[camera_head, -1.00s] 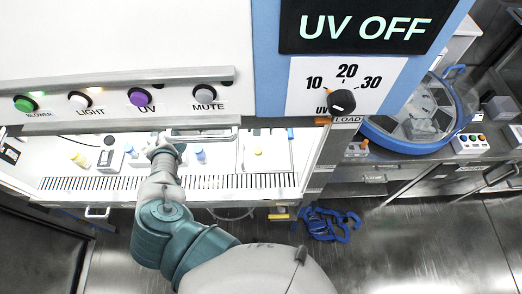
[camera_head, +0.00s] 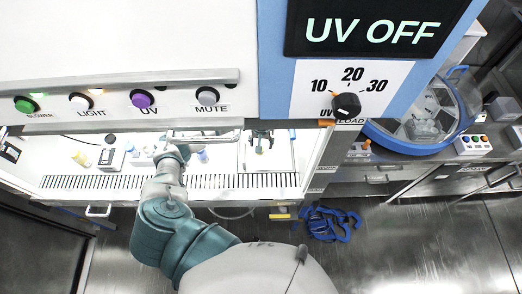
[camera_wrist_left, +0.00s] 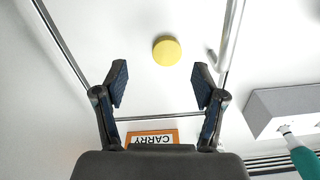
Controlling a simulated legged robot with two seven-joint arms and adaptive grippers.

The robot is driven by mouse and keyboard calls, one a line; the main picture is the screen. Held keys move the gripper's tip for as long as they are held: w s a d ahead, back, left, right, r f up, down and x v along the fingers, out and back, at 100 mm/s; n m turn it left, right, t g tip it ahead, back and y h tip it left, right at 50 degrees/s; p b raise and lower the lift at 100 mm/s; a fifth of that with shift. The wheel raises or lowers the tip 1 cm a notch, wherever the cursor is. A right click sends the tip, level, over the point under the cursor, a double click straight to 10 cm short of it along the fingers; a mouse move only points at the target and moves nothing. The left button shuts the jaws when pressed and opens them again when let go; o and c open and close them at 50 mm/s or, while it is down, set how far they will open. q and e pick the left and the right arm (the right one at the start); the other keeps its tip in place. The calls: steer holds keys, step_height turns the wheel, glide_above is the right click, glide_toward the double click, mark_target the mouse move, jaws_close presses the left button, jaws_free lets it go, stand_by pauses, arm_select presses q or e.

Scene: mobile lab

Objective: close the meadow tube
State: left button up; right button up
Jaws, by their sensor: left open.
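In the left wrist view the yellow disc (camera_wrist_left: 166,50) is ahead of and between the fingers, not touched. My left gripper (camera_wrist_left: 160,82) is open and empty. I cannot tell which thing is the meadow tube. My right gripper is not in view.
A yellow item (camera_head: 82,158) lies at left. In the wrist view, an orange CARRY label (camera_wrist_left: 152,137) and grey box (camera_wrist_left: 290,108) are near.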

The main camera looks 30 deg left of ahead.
arm_select(q)
steer(key=shift+a+f, duration=0.25)
steer(key=f, duration=0.2)
steer(key=a+f, duration=0.1)
steer(key=f, duration=0.1)
steer(key=shift+a+f, duration=0.15)
steer(key=shift+f, duration=0.4)
steer(key=shift+d+r, duration=0.1)
steer(key=shift+d, duration=0.5)
steer(key=c, duration=0.7)
steer(key=shift+s+a, duration=0.1)
steer(key=shift+a, duration=0.3)
steer(key=shift+c, duration=0.5)
steer(key=shift+d+r, duration=0.15)
steer(key=shift+r, duration=0.45)
step_height(320, 180, up, 17)
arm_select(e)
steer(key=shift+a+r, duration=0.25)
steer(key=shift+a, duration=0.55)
